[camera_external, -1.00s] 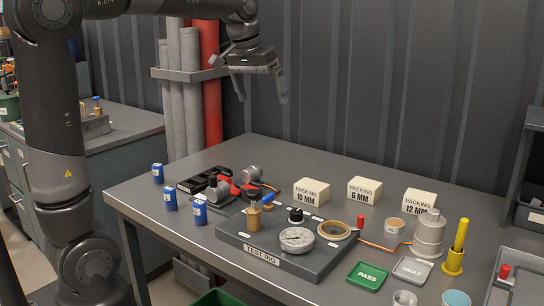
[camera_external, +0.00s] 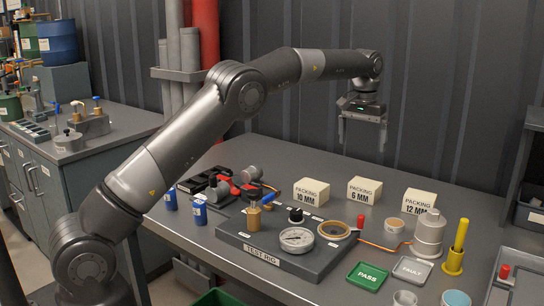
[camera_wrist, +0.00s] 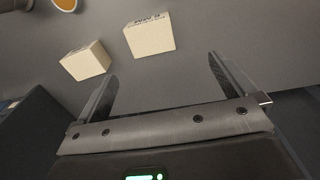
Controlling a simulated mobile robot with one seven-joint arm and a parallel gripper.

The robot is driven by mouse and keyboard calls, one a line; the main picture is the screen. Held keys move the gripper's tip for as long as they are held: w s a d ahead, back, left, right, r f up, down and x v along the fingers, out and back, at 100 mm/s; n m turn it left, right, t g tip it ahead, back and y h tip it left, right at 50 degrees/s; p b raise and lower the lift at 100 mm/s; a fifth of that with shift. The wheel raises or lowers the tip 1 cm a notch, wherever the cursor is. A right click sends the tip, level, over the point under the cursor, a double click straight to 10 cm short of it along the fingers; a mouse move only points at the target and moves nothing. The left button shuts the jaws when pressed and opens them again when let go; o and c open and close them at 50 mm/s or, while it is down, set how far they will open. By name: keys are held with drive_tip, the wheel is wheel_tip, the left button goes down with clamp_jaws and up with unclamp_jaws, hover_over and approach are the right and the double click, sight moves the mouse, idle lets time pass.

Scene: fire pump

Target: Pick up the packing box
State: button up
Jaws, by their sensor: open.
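Three cream packing boxes stand in a row on the grey table: the 10 MM box (camera_external: 311,192) on the left, the 6 MM box (camera_external: 364,190) in the middle, the 12 MM box (camera_external: 419,201) on the right. My gripper (camera_external: 361,144) is open and empty, pointing down, well above the table and over the area behind the 6 MM box. In the wrist view, my gripper's fingers (camera_wrist: 160,78) are apart with nothing between them. Two pale boxes lie beyond the fingertips there, one at left (camera_wrist: 86,61) and one near the middle (camera_wrist: 149,35); their labels are too unclear to read surely.
The test rig (camera_external: 285,240) with its gauge lies in front of the boxes. A grey stepped cylinder (camera_external: 429,235) and a yellow post (camera_external: 458,245) stand at right. A ribbed wall (camera_external: 440,100) rises behind the table. Table behind the boxes is clear.

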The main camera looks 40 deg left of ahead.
sight(365, 183)
drive_tip(key=d+f, duration=0.1)
drive_tip(key=w+d+f, duration=0.1)
drive_tip(key=f, duration=0.1)
drive_tip(key=shift+d+f, duration=0.15)
wheel_tip(365, 183, down, 5)
drive_tip(key=shift+f, duration=0.15)
drive_tip(key=shift+s+f, duration=0.15)
drive_tip(key=shift+f, duration=1.2)
drive_tip(key=shift+s+f, duration=0.15)
drive_tip(key=shift+f, duration=1.2)
drive_tip(key=c, duration=1.1)
